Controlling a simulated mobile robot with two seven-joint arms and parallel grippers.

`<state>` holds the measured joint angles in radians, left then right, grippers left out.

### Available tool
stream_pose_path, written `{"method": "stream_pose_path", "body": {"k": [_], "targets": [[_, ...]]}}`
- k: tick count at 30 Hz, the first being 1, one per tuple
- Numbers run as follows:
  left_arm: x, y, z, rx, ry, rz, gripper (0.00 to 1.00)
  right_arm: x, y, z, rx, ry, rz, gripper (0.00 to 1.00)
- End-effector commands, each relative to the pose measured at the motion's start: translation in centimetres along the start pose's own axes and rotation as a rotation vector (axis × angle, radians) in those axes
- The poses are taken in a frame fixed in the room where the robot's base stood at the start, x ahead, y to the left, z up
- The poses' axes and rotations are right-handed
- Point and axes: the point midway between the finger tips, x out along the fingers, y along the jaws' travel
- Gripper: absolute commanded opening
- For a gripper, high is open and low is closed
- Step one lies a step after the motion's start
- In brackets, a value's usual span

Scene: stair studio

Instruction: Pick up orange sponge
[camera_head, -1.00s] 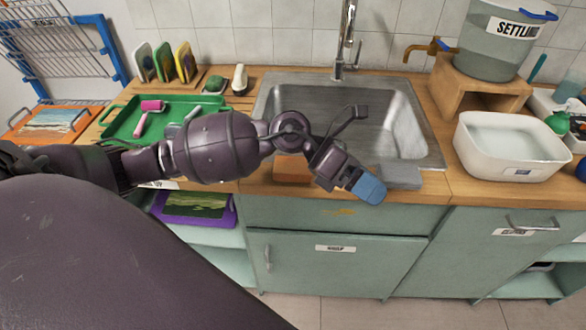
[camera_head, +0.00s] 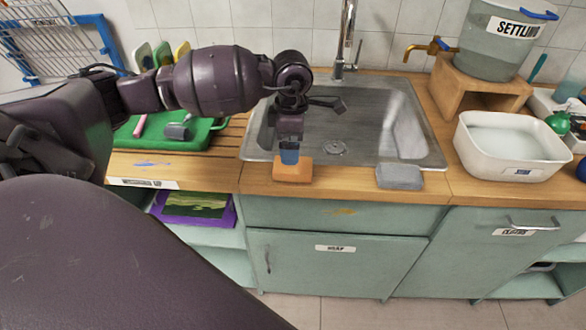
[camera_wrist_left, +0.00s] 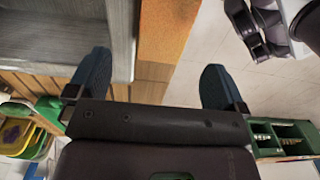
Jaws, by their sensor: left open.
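The orange sponge (camera_head: 293,173) lies on the narrow wooden strip at the front edge of the counter, in front of the sink. My left gripper (camera_head: 289,158) points down at it, its blue fingertips over or just behind the sponge's top; contact cannot be told. In the left wrist view the blue fingers (camera_wrist_left: 155,85) are spread wide apart and nothing is gripped. An orange block that looks like the sponge (camera_wrist_left: 168,30) shows at the top, between the lines of the fingers. My right gripper is not in view.
A grey sponge (camera_head: 400,177) lies on the same strip to the right. The steel sink (camera_head: 390,130) is behind. A white basin (camera_head: 510,165) stands at the right, and a green tray (camera_head: 205,138) at the left. Floor drops away in front.

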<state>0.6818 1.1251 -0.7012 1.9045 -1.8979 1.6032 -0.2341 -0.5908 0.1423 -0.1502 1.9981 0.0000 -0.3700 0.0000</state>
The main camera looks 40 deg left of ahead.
Motion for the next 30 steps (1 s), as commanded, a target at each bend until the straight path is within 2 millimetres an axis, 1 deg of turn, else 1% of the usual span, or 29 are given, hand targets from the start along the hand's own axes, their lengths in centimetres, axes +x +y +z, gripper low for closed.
{"method": "stream_pose_path", "body": {"k": [1,3,11,18,21,28,30], "targets": [[1.0,-0.1,0.0,-0.001,0.0,-0.004,0.98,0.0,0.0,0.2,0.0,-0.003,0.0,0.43],[1.8,-0.1,0.0,-0.001,0.001,-0.003,0.98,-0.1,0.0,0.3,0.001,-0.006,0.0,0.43],[3.3,-0.2,0.0,0.0,-0.002,-0.003,0.98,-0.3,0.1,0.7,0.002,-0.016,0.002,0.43],[6.5,-0.6,-0.1,-0.001,-0.002,-0.003,0.98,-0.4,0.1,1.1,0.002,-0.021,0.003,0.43],[7.4,-0.5,-0.1,-0.001,-0.001,-0.003,0.98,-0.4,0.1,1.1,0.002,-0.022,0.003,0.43],[7.5,-0.5,-0.1,0.0,-0.002,-0.001,0.98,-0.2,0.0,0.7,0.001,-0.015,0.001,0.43],[7.5,-0.5,-0.1,0.0,-0.002,-0.001,0.87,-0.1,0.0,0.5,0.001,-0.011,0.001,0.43]]}}
